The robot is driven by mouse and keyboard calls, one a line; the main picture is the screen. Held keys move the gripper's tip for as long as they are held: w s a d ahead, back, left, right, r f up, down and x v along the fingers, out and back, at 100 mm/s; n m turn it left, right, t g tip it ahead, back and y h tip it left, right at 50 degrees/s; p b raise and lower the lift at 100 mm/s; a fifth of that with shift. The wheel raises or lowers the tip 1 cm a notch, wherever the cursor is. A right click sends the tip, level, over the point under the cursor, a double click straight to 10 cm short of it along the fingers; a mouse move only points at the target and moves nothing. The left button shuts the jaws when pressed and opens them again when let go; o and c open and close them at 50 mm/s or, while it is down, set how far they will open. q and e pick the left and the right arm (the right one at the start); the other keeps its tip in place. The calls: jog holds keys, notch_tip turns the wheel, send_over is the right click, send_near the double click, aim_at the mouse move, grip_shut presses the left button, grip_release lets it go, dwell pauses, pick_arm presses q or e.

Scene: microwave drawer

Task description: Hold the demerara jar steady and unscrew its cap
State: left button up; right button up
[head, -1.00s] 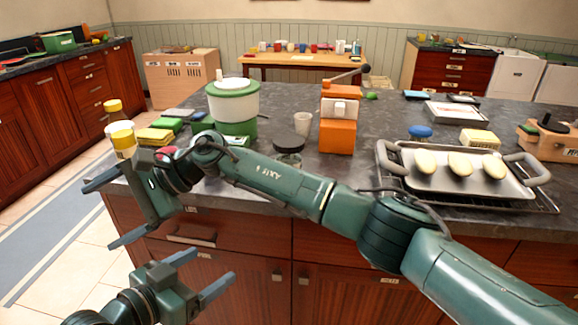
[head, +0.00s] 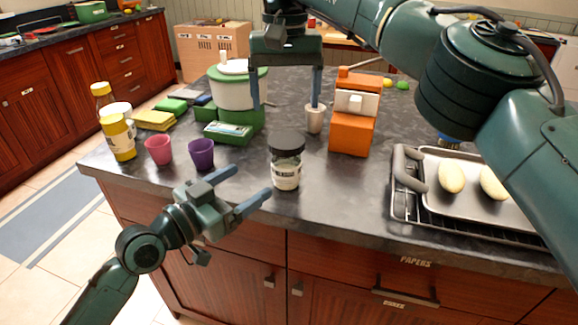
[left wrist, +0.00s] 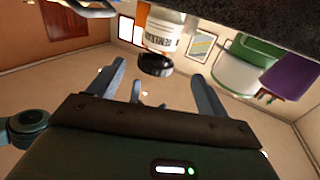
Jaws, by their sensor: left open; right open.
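The demerara jar (head: 286,176) stands upright near the counter's front edge, clear with a pale label and its black cap (head: 287,141) on. In the left wrist view the jar (left wrist: 162,40) appears upside down, its cap (left wrist: 155,65) between the fingers' outlines. My left gripper (head: 250,183) is open and empty, left of the jar in the head view, its fingers pointing toward it. My right gripper (head: 286,103) is open and empty, fingers pointing down, above the cap in the picture. Whether it is directly over the cap is hard to tell.
A purple cup (head: 201,154) and a pink cup (head: 158,150) stand left of the jar. An orange grinder (head: 352,135) and a small pale cup (head: 314,121) stand behind it. A baking tray (head: 460,205) lies right. Counter around the jar is clear.

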aim_at(276, 164)
pick_arm(q)
jog(key=x, duration=1.1)
jog(key=shift+d, duration=0.1)
pick_arm(e)
jog(key=shift+f, duration=0.1)
